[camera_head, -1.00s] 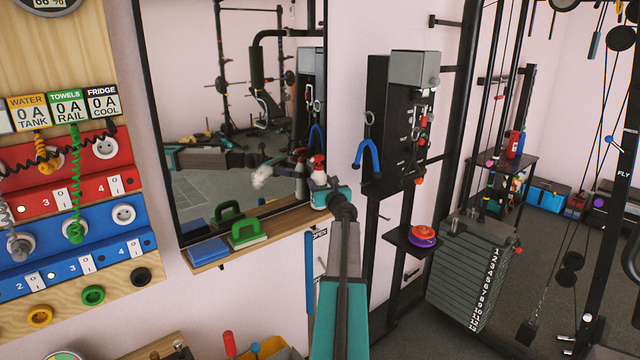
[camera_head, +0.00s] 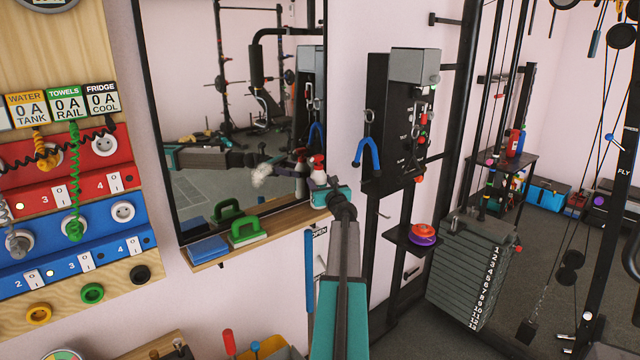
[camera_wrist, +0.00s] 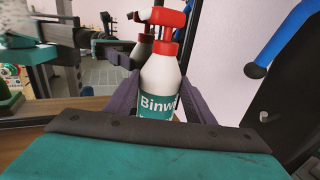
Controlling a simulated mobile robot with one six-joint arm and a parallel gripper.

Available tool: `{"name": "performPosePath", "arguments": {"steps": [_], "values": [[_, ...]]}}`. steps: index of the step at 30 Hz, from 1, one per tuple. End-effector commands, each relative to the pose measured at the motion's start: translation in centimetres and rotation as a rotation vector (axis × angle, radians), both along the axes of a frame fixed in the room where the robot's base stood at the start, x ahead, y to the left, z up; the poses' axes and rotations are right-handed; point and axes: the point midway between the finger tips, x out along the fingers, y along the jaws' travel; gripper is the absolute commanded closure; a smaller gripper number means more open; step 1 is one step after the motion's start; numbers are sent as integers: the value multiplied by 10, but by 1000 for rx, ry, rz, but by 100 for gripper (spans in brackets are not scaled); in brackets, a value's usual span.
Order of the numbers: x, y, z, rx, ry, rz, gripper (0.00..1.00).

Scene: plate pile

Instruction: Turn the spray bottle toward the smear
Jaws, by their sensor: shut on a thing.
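The white spray bottle (camera_wrist: 158,78) with a red spray head and teal label stands upright in the wrist view. It also shows small at the mirror's lower right edge in the head view (camera_head: 318,173). My gripper (camera_wrist: 160,98) is shut around the bottle's body, one finger on each side. In the head view my gripper (camera_head: 322,190) is at the right end of the wooden ledge. The pale, whitish smear (camera_head: 262,177) is on the mirror, left of the bottle. In the wrist view the red head's short end points left; its exact aim is unclear.
The mirror (camera_head: 245,80) reflects my arm and the bottle. A blue block (camera_head: 208,248) and a green-handled block (camera_head: 248,232) lie on the ledge (camera_head: 285,220), left of my gripper. A black panel with a blue-handled hook (camera_head: 367,150) is close on the right.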

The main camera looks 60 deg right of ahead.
Motion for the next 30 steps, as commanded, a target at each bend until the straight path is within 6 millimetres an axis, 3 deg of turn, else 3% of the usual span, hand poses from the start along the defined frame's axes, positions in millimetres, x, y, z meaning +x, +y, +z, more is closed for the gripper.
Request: {"name": "performPosePath", "arguments": {"steps": [2,3,6,20,30], "values": [[0,0,1,0,-2,0,100],[0,0,1,0,-2,0,46],[0,0,1,0,-2,0,30],[-3,3,-1,1,1,0,30],[-22,19,-2,0,0,-1,30]]}}
